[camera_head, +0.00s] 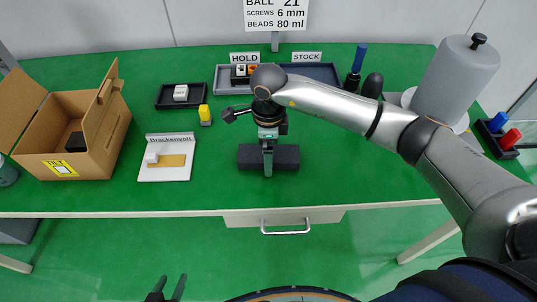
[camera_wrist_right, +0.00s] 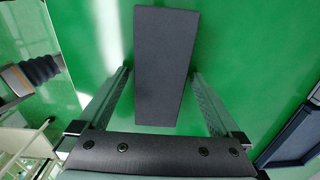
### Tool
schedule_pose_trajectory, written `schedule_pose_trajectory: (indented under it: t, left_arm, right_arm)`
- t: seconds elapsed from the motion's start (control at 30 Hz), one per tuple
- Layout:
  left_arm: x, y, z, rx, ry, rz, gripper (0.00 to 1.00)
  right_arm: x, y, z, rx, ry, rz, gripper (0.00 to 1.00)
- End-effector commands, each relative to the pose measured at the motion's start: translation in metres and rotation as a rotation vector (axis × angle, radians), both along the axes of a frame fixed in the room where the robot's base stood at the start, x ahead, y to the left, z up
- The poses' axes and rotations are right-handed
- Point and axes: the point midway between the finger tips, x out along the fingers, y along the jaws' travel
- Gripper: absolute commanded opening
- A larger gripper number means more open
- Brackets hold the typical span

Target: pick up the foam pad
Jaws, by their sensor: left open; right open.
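The foam pad, a dark grey block (camera_head: 287,157), lies flat on the green table near its front edge. My right gripper (camera_head: 267,172) is over the middle of the pad, pointing down and hiding part of it. In the right wrist view the pad (camera_wrist_right: 165,60) shows between the two open fingers of the right gripper (camera_wrist_right: 158,76), one on each side, with green gaps beside it. I cannot tell how far the fingertips reach down. My left gripper (camera_head: 167,288) is open and empty at the bottom of the head view, in front of the table.
A cardboard box (camera_head: 85,165) stands open at left. A white board (camera_head: 150,174), a yellow item (camera_head: 204,112) and a black tray (camera_head: 165,101) lie left of the pad. HOLD and STOCK trays (camera_head: 310,70) are behind. A grey cylinder (camera_head: 455,80) stands right.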

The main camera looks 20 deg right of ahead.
Motion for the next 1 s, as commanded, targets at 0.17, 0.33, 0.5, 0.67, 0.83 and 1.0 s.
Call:
schedule_pose_trajectory:
  t: [0.17,0.33,0.5,0.67,0.83,1.0]
  left_arm:
    - [0.0001,0.0001,-0.0002,0.0,0.0,0.0,0.5]
    - [0.0003,-0.0004,0.0001,0.0,-0.001,0.0,0.5]
    - [0.001,-0.0017,0.0013,-0.003,-0.004,-0.002,0.5]
    - [0.0025,-0.0033,0.0034,-0.006,-0.008,-0.004,0.5]
    - [0.0032,-0.004,0.0046,-0.007,-0.011,-0.004,0.5]
    - [0.0032,-0.0041,0.0045,-0.007,-0.011,-0.004,0.5]
  right_arm:
    - [0.0,0.0001,-0.0008,0.0,0.0,0.0,1.0]
    - [-0.0001,0.0,-0.0006,0.0,0.0,0.0,0.84]
    - [-0.0001,-0.0001,-0.0005,0.0,0.001,0.0,0.65]
    - [0.0,-0.0001,-0.0004,0.0,0.001,0.0,0.47]
    - [0.0,-0.0001,-0.0003,0.0,0.001,0.0,0.28]
    - [0.0001,-0.0001,-0.0002,0.0,0.0,0.0,0.2]
